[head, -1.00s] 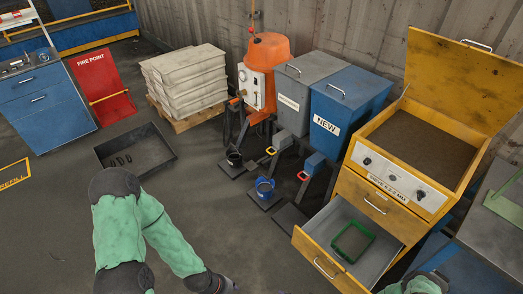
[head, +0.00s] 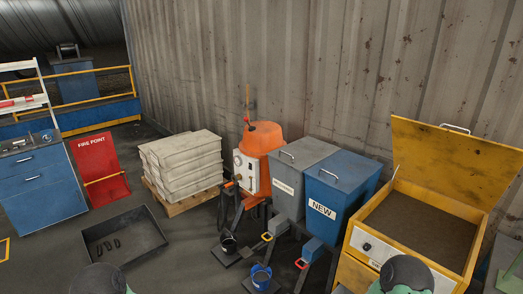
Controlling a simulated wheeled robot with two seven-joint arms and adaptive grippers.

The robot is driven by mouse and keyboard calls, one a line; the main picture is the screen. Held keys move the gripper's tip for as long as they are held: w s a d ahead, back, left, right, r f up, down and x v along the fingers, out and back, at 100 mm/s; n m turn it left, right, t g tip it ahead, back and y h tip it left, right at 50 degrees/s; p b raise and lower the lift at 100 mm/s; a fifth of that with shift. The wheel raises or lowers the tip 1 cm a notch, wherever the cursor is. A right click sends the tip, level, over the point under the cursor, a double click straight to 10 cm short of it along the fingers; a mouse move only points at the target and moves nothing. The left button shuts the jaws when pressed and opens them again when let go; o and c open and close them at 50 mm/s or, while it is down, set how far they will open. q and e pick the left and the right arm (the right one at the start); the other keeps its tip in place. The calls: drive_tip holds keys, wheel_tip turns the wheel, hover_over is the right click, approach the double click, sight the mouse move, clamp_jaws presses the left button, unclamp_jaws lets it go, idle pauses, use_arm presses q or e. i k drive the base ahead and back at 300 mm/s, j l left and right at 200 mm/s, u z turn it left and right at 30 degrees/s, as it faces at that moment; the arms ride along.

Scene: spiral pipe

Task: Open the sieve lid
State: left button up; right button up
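The yellow sieve box (head: 362,262) stands at the right. Its yellow lid (head: 445,165) is open, raised and leaning back, with a metal handle on its top edge. The open top shows a brown, grainy surface (head: 420,228) inside. Part of my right arm covers the lower front panel of the box. Only a small part of my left arm shows at the bottom left. Both grippers are outside the picture, so what they hold cannot be seen.
A blue bin marked NEW (head: 340,195) and a grey bin (head: 293,172) stand left of the sieve. An orange machine (head: 262,145), stacked pale bags (head: 182,165) and a black tray (head: 125,235) are farther left. A corrugated wall (head: 290,70) runs behind.

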sight(475, 172)
drive_tip(key=z, duration=1.3)
